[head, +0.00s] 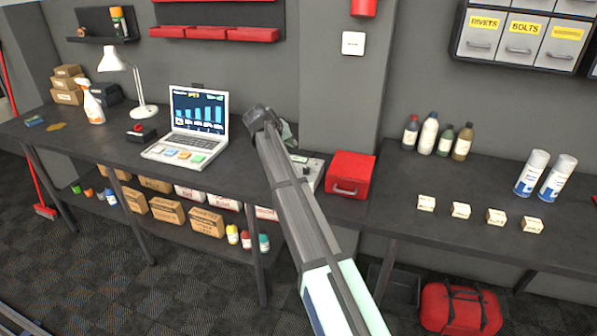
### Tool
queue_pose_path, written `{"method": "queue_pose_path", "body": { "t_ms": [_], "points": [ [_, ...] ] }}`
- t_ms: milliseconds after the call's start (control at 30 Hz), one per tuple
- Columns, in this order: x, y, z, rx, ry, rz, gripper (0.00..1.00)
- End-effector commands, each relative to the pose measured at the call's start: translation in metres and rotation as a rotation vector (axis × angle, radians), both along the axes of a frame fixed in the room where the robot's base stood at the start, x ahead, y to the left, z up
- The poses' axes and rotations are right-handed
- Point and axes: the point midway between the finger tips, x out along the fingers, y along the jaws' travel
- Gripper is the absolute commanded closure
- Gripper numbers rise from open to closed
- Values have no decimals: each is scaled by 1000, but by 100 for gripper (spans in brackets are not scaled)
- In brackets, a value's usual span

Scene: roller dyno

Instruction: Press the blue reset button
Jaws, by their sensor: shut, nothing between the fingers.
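No button that I can make out for certain as the blue reset button shows in the head view. A light grey control box (311,177) stands on the bench, mostly hidden behind my arm, and its top face shows only in part. An open laptop (199,117) stands to its left, with several small coloured patches along its front edge. My arm rises from the bottom of the picture to a dark joint just above the box. My gripper's fingers are hidden behind the arm.
A red metal box (350,175) stands just right of the control box. A white lamp (140,80) and a spray bottle (93,106) stand left of the laptop. Bottles, two spray cans (531,174) and small cream boxes stand on the right bench (400,190).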

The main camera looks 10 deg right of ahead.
Motion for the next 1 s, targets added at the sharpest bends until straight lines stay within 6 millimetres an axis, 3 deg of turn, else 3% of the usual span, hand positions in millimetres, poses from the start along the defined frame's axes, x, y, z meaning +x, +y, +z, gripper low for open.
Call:
{"method": "queue_pose_path", "body": {
  "t_ms": [467,1000],
  "points": [
    [0,0,-11,-2,2,1,100],
    [0,0,-76,-3,3,2,100]
  ]
}}
